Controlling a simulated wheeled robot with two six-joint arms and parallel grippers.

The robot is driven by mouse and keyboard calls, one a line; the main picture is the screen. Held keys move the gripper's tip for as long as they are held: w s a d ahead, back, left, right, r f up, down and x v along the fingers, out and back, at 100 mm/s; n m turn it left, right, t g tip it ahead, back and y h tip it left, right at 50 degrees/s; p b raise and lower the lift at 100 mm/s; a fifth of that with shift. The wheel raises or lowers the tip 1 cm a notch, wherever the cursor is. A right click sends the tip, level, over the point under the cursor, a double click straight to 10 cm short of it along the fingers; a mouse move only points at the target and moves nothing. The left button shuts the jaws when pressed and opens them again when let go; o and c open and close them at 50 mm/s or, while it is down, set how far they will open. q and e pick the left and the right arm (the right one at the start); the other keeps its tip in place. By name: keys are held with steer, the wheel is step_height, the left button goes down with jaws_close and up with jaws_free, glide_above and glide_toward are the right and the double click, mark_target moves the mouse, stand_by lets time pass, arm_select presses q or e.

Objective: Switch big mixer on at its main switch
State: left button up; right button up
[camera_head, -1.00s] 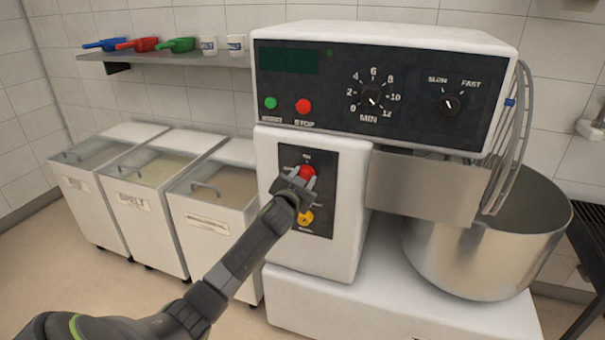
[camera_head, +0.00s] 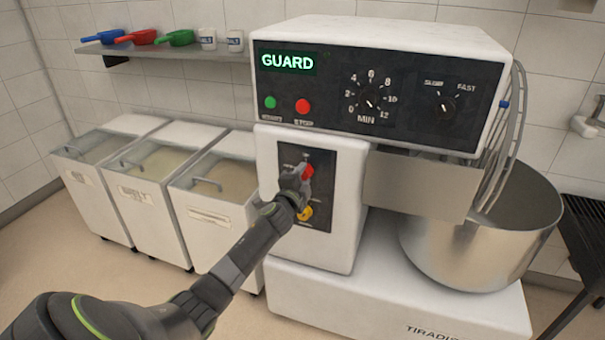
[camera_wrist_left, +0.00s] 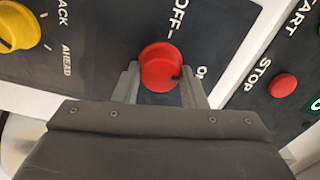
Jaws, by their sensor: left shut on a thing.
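The big mixer (camera_head: 400,40) stands in front of me, with its display (camera_head: 287,62) lit and reading GUARD in green. Its main switch, a red knob (camera_head: 308,170), sits on the dark lower panel (camera_head: 320,222), partly hidden by my left gripper (camera_head: 300,180). In the left wrist view the red knob (camera_wrist_left: 160,65) lies between the two fingers of my left gripper (camera_wrist_left: 162,88), which is shut on it. The knob's dark mark points toward the ON label, which is partly hidden by a finger. My right gripper is not in view.
A yellow knob (camera_head: 305,213) is just below the red one. The green button (camera_head: 270,102) and red STOP button (camera_head: 303,106) are above. The wire guard (camera_head: 515,125) stands raised over the steel bowl (camera_head: 480,245). Ingredient bins (camera_head: 205,215) stand at left.

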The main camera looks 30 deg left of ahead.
arm_select(q)
steer(key=shift+m, duration=0.9)
steer(key=shift+m+p, duration=0.3)
steer(key=shift+p, duration=0.05)
steer(key=o, duration=1)
steer(key=shift+s+f, duration=0.1)
steer(key=shift+s+d, duration=0.1)
steer(key=shift+s, duration=0.2)
steer(key=p+v, duration=0.1)
steer(key=v, duration=1.5)
steer(key=shift+s, duration=0.3)
